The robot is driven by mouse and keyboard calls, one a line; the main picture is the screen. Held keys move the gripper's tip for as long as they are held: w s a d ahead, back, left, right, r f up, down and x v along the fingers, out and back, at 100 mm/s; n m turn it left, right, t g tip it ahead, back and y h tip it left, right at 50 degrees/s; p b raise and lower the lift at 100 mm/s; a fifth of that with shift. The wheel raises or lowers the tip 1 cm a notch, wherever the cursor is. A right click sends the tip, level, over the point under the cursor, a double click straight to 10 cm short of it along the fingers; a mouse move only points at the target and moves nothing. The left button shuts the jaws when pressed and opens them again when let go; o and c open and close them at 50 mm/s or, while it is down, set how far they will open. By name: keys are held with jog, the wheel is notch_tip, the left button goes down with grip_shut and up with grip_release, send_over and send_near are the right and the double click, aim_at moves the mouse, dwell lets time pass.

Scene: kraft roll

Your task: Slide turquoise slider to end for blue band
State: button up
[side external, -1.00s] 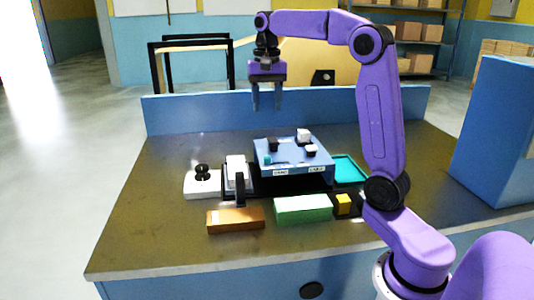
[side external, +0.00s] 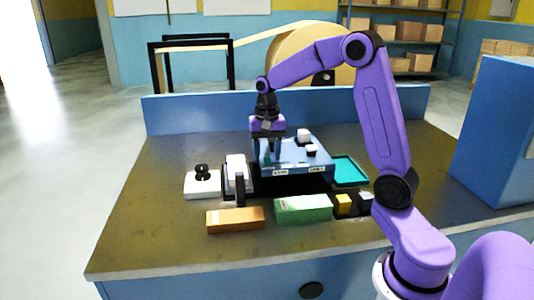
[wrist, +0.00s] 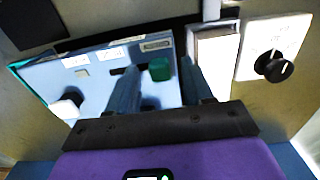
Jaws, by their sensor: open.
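The turquoise slider (wrist: 160,69) is a small block on the light blue panel (wrist: 50,76), at the end of a short dark slot in the wrist view. It shows as a small teal patch in the side view (side external: 267,158). My gripper (side external: 268,156) points down over the panel's left part. It is open, with one finger on each side of the slider in the wrist view (wrist: 160,76). I cannot tell whether either finger touches it. Small labels line the panel's front edge, too blurred to read. I cannot make out a blue band.
White knobs on black bases (side external: 303,135) stand on the panel's right part. A white box with a black knob (side external: 201,183) and a white-topped device (side external: 236,172) are left. A turquoise tray (side external: 349,171) is right. Orange (side external: 235,219) and green (side external: 303,208) blocks lie in front.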

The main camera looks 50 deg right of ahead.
aim_at(287, 162)
jog(key=shift+f, duration=0.1)
grip_shut()
jog(key=shift+s+d, duration=2.15)
jog(key=shift+c, duration=0.4)
grip_release()
jog(key=shift+o, duration=0.4)
notch_tip(287, 162, up, 18)
jog(key=shift+f, duration=0.25)
